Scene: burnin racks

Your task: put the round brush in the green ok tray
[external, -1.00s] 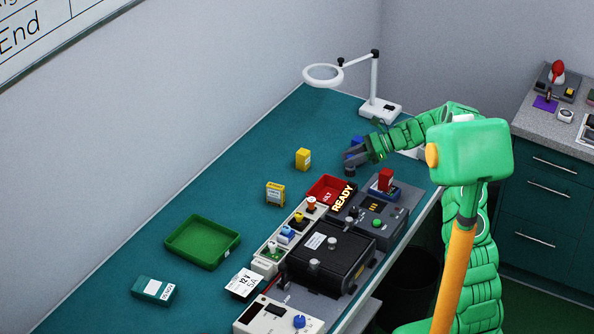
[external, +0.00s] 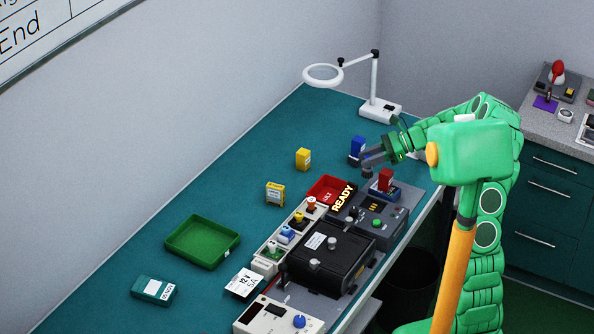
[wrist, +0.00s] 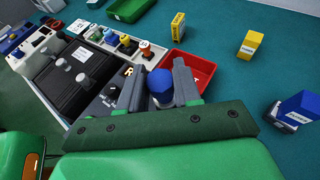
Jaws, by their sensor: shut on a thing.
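The green tray (external: 203,243) lies empty on the left part of the bench; it also shows at the top of the wrist view (wrist: 130,9). My gripper (external: 371,158) is above the bench at the rear right, close to the device with the red block. In the wrist view, my gripper (wrist: 158,88) is shut on a round, blue-topped thing (wrist: 160,80), which looks like the round brush. Its lower end is mostly hidden by the fingers.
A red tray (external: 325,187), black box (external: 330,257) and row of connectors (external: 287,236) stand between my gripper and the green tray. A blue block (external: 358,146) stands behind the gripper.

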